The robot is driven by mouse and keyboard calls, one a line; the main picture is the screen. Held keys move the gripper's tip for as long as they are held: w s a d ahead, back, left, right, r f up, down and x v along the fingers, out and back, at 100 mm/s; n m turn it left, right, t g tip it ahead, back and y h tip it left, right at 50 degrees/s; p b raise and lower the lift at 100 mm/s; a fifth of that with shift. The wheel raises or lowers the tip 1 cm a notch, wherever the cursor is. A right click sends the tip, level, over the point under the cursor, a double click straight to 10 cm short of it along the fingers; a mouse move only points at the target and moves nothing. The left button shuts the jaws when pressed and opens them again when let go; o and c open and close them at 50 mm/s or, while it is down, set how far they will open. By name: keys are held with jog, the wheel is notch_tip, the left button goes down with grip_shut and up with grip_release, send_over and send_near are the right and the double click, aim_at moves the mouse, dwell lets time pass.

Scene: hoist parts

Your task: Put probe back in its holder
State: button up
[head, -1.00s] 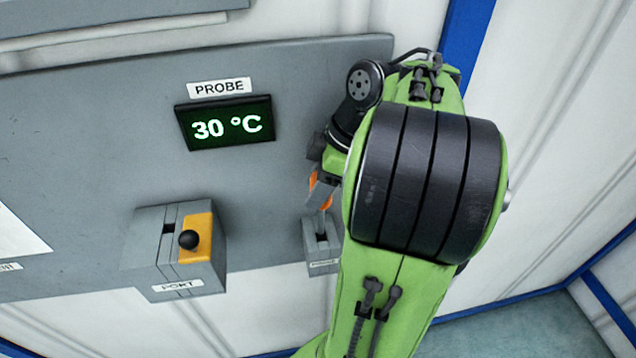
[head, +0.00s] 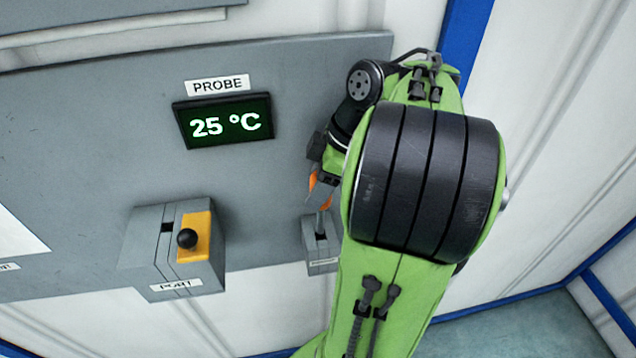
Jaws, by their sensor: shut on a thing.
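The probe holder (head: 319,252) is a small grey box with a dark slot on top, on the lower right of the grey panel, partly hidden by my arm. The probe (head: 321,221) shows as a thin grey shaft between my gripper and the holder's top. Its lower end is at the slot; I cannot tell how deep it sits. My gripper (head: 320,189), with orange fingers, is shut on the probe just above the holder. My arm hides part of the gripper and the probe's upper part.
A display (head: 224,121) under a PROBE label reads 25 °C. A grey PORT box (head: 172,250) with a yellow plate and black knob (head: 187,238) juts out left of the holder. The panel (head: 270,190) between them is clear.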

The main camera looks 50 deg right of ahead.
jog(key=shift+f, duration=0.3)
jog(key=shift+f+b, duration=0.15)
jog(key=shift+b, duration=0.2)
dwell(0.5)
jog(key=shift+f, duration=0.25)
jog(key=shift+f+b, duration=0.35)
jog(key=shift+b, duration=0.2)
dwell(0.5)
jog(key=shift+f+b, duration=3.2)
jog(key=shift+f, duration=0.15)
jog(key=o, duration=1.2)
